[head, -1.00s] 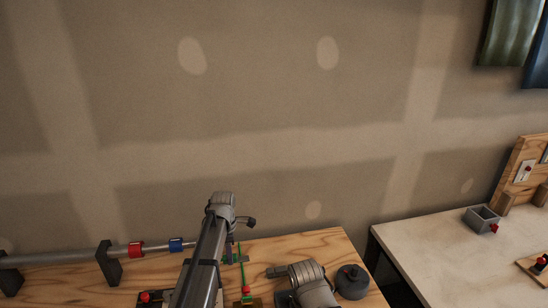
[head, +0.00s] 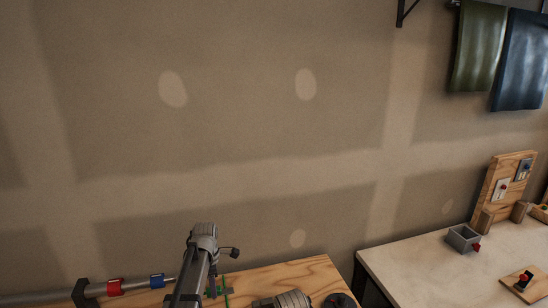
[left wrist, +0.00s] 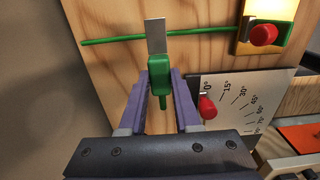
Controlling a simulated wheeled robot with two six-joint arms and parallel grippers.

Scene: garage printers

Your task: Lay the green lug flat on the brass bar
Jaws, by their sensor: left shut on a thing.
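In the left wrist view my left gripper (left wrist: 161,82) is shut on the green lug (left wrist: 159,72). The lug has a green body and a flat grey metal tongue (left wrist: 156,36) that points up the picture, away from the gripper. A brass-coloured piece (left wrist: 284,34), which looks like the brass bar, lies at the top right with a red knob (left wrist: 263,35) on it; the lug is apart from it, to its left. In the head view my left arm hides most of the gripper and lug. My right gripper cannot be made out.
A thin green rod or cable (left wrist: 112,40) runs across beyond the lug. A white angle card (left wrist: 250,100) with a red knob (left wrist: 207,106) lies to the right. In the head view, red (head: 115,287) and blue (head: 157,280) bands sit on a pipe. A pale table (head: 415,265) stands right.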

